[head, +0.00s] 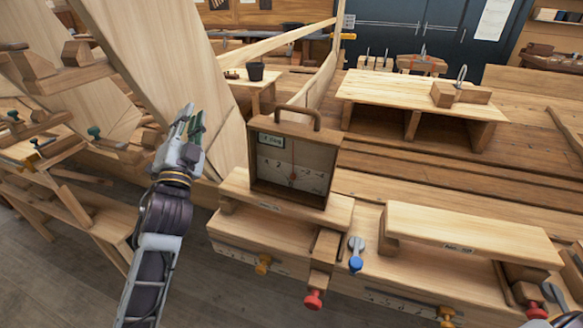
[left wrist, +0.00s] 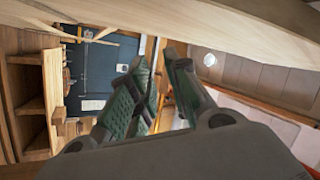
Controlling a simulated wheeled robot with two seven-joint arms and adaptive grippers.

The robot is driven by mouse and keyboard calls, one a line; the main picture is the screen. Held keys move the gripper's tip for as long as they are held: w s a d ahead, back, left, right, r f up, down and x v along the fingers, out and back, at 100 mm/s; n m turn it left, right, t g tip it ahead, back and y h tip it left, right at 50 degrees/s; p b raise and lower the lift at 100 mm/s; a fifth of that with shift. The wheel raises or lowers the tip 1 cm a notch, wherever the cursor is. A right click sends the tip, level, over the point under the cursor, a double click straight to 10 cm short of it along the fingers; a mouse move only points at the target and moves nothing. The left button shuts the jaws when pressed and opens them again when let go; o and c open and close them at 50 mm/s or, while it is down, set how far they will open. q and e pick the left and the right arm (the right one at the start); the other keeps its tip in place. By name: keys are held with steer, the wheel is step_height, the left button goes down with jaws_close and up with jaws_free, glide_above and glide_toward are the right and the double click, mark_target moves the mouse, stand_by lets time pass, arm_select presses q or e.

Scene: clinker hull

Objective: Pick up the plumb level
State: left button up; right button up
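The plumb level (head: 323,163) is an upright wooden box with an arched handle on top and a pale dial with a red needle. It stands on a light wooden block on the bench in the head view. My left gripper (head: 193,118) is to the left of the level, apart from it, with its fingers pointing up and away. In the left wrist view its green-padded fingers (left wrist: 158,62) show a gap with nothing held between them. The level cannot be made out in that view.
A second light board (head: 470,233) lies on the bench to the right. A blue-handled tool (head: 356,256) and a red knob (head: 313,299) are at the front. Large leaning planks (head: 150,70) rise behind my left gripper. A low wooden table (head: 390,93) stands behind.

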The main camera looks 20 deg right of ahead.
arm_select(q)
steer(key=s+d+r+m+g+h, duration=0.6)
steer(key=d+r+m+g+h, duration=0.3)
steer(key=m, duration=0.5)
steer(key=s+d+r+m+g+h, duration=0.7)
steer(key=r+m+h, duration=0.35)
steer(key=m, duration=0.35)
steer(key=s+d+f+m+g+y, duration=0.2)
steer(key=s+d+m+g+y, duration=0.8)
steer(key=m, duration=0.7)
step_height(320, 180, down, 5)
steer(key=d+m+t+y, duration=0.2)
steer(key=y, duration=0.1)
steer(key=w+a+r+t+y, duration=0.2)
steer(key=w+a+t+y, duration=0.5)
steer(key=a+y, duration=0.1)
steer(key=shift+w+a+r+m, duration=0.2)
steer(key=shift+w+a+m, duration=0.1)
steer(key=shift+a, duration=0.45)
arm_select(e)
steer(key=shift+a+f, duration=0.1)
steer(key=shift+a, duration=0.9)
arm_select(q)
steer(key=shift+y, duration=0.25)
arm_select(e)
steer(key=shift+d, duration=0.1)
